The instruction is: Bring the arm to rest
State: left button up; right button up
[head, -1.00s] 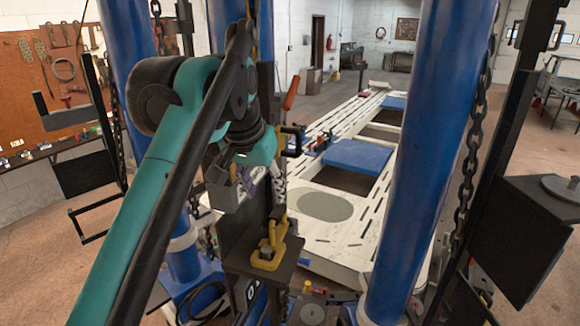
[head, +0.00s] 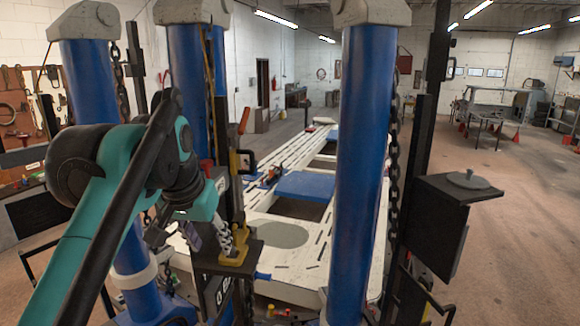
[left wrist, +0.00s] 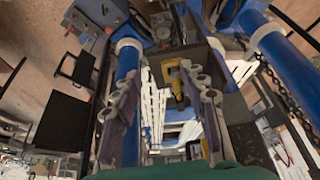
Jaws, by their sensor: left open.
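My left arm, teal and black, comes in from the left of the head view. My left gripper (head: 178,236) hangs at its end, left of the black post and partly hidden by the arm. In the left wrist view my left gripper (left wrist: 165,115) has its two purple-grey fingers wide apart, with nothing held between them. A yellow clamp-like piece (head: 236,250) sits on a small black shelf right of the gripper. It also shows beyond the fingers in the left wrist view (left wrist: 175,84). My right gripper is in neither view.
Blue columns stand close by, one right of centre (head: 361,150). A chain (head: 394,150) hangs beside it. Behind lies a slotted white frame bench (head: 262,208) with a blue panel (head: 305,186). A black box (head: 437,225) stands right. Open floor (head: 525,210) lies beyond it.

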pick_arm(q)
jog(key=s+f+b, duration=0.4)
jog(key=f+b, duration=0.7)
jog(key=f, duration=1)
jog(key=s+a+f+n+t+b, duration=0.1)
jog(key=s+f+b, duration=0.3)
jog(key=f+b, duration=0.7)
jog(key=s+a+f+t+b, duration=0.1)
jog(key=s+f+b, duration=0.4)
jog(key=f, duration=2.8)
jog(key=b, duration=0.6)
jog(key=shift+a+n+y, duration=0.2)
jog(key=shift+n+y, duration=0.1)
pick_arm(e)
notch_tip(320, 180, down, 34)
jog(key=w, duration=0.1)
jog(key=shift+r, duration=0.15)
